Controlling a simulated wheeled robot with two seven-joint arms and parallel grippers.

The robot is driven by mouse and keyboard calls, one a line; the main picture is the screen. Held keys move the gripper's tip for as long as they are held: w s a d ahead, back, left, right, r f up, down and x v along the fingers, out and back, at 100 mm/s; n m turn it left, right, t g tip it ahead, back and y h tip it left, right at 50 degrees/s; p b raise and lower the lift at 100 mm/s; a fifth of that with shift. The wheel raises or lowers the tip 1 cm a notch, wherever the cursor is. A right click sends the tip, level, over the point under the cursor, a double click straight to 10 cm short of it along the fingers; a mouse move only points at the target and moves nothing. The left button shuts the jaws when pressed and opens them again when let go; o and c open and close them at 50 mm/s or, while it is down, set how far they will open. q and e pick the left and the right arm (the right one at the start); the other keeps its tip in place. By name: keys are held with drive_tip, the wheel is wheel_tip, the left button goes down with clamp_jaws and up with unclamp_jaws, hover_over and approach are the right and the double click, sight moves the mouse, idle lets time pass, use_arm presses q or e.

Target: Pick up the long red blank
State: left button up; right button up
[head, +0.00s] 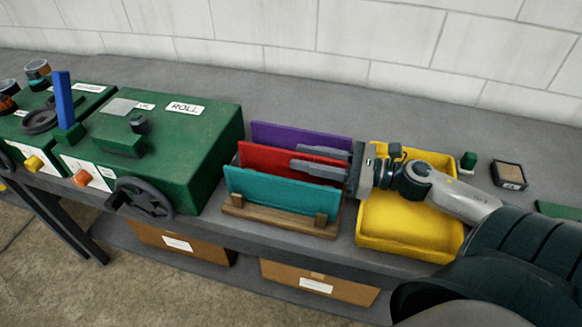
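The long red blank (265,160) stands on edge in a wooden rack (275,219), between a purple blank (285,136) behind it and a teal blank (280,193) in front. My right gripper (294,156) reaches in from the right at the right half of the red blank. Its two fingers are spread, with a visible gap at the red blank's top edge. One finger shows on the purple side and the other crosses in front of the red face. I cannot tell whether either touches it. My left gripper is out of view.
A yellow bin (400,243) stands right of the rack, under my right arm. A green roll machine (190,140) with a handwheel (142,199) stands close on the left. Cardboard boxes (320,283) sit on the shelf below. The bench behind the rack is clear.

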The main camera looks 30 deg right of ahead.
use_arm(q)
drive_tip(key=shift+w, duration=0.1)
use_arm(e)
drive_tip(key=shift+c, duration=0.6)
clamp_jaws()
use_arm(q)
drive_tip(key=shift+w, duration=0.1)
use_arm(e)
drive_tip(key=shift+r, duration=0.15)
